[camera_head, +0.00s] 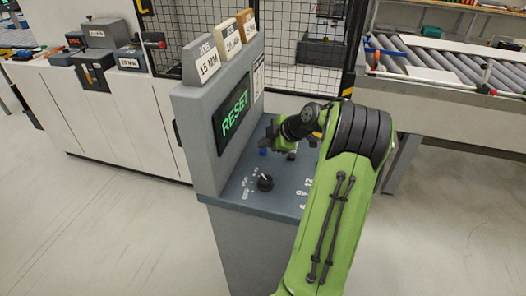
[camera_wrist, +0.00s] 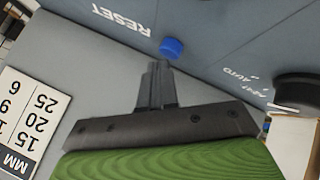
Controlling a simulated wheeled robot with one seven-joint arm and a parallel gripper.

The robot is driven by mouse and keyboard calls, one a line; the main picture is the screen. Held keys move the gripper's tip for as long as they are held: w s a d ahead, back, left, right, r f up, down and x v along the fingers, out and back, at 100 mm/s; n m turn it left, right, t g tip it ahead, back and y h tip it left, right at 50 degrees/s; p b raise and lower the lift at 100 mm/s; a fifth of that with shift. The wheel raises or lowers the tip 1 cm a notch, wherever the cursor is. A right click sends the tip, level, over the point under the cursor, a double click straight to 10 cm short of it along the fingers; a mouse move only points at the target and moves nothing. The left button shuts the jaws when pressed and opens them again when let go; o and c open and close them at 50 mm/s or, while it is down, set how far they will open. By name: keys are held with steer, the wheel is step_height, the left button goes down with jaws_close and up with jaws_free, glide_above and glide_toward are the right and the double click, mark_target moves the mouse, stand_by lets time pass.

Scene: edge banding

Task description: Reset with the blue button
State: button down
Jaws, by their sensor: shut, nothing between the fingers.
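The blue button (camera_head: 263,151) sits on the sloped grey panel of the console, partly hidden in the head view by my gripper (camera_head: 268,141). In the wrist view the round blue button (camera_wrist: 172,47) lies just beyond the tips of my gripper (camera_wrist: 160,66), beside a printed RESET label (camera_wrist: 122,16). The gripper is shut and holds nothing. A small gap seems to separate the tips from the button, though I cannot tell for sure. The console screen (camera_head: 232,114) shows RESET in green letters.
A black selector knob (camera_head: 265,182) stands on the panel near the button; it also shows in the wrist view (camera_wrist: 298,90). Label cards (camera_head: 207,60) stand on the console top. Behind are a mesh fence (camera_head: 290,60) and a roller conveyor (camera_head: 440,65).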

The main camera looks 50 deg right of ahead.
mark_target(266, 151)
steer(key=shift+f+b, duration=0.5)
steer(key=shift+b, duration=0.05)
stand_by(0.5)
steer(key=shift+r, duration=0.1)
steer(key=shift+r+p, duration=0.5)
steer(key=shift+r, duration=0.3)
step_height(266, 151, up, 5)
steer(key=p, duration=0.3)
steer(key=shift+r+p, duration=0.1)
steer(key=shift+p, duration=0.2)
stand_by(0.6)
